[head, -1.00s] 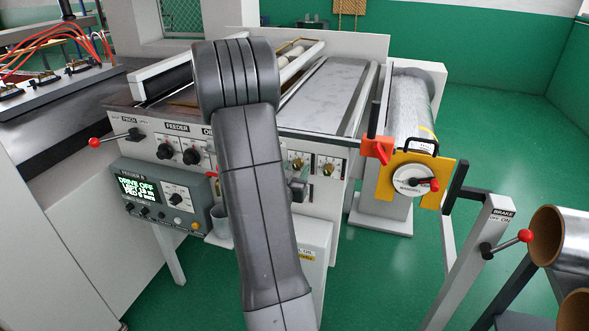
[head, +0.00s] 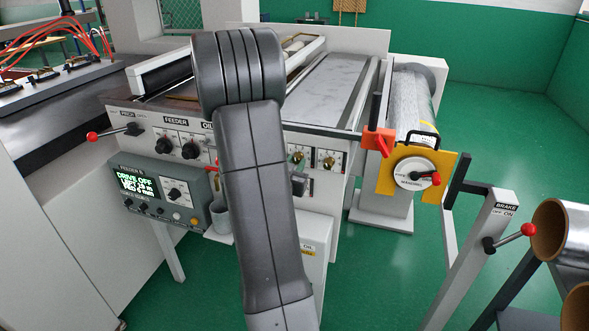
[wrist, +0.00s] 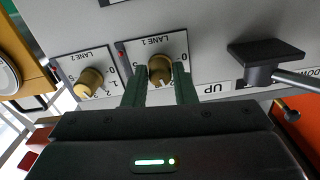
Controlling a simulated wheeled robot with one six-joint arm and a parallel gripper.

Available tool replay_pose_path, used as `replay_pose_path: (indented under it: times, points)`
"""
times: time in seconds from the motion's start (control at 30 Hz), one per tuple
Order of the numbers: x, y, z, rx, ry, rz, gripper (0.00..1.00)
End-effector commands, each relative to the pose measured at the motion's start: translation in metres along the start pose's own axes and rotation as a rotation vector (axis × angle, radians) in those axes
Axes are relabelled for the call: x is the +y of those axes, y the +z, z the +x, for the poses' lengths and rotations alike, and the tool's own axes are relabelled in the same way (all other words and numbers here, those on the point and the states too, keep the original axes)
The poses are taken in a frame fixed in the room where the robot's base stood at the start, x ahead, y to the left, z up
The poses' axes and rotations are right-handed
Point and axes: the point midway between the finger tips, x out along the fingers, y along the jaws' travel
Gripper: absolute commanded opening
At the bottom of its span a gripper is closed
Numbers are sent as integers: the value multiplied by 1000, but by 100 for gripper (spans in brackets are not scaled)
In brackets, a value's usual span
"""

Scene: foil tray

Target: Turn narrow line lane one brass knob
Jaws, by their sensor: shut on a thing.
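The brass knob of lane 1 (wrist: 160,66) sits on a white dial plate marked LANE 1, which appears upside down in the wrist view. My gripper (wrist: 160,71) is shut on this knob, with one dark finger on each side. A pale pointer mark shows at the knob's lower edge in that view; the exact reading is hard to tell. The lane 2 brass knob (wrist: 89,82) is to the left in the wrist view, apart from my fingers. In the head view, my arm hides the gripper; two brass knobs (head: 297,158) (head: 327,161) show right of it.
A dark square-ended lever (wrist: 265,56) juts out right of the lane 1 dial in the wrist view, by an UP label. In the head view, the feeder control box (head: 160,193) is left of my arm, and a red-knobbed brake lever (head: 527,230) stands right.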

Motion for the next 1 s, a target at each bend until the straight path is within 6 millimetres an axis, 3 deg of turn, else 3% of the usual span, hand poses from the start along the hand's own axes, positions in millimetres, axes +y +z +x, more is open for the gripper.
replay_pose_path:
  times: [0.6, 1.0]
  points:
    - [0, 3, 0, 4, -1, 458, 2]
    - [-1, 1, 0, 0, 0, 586, 2]
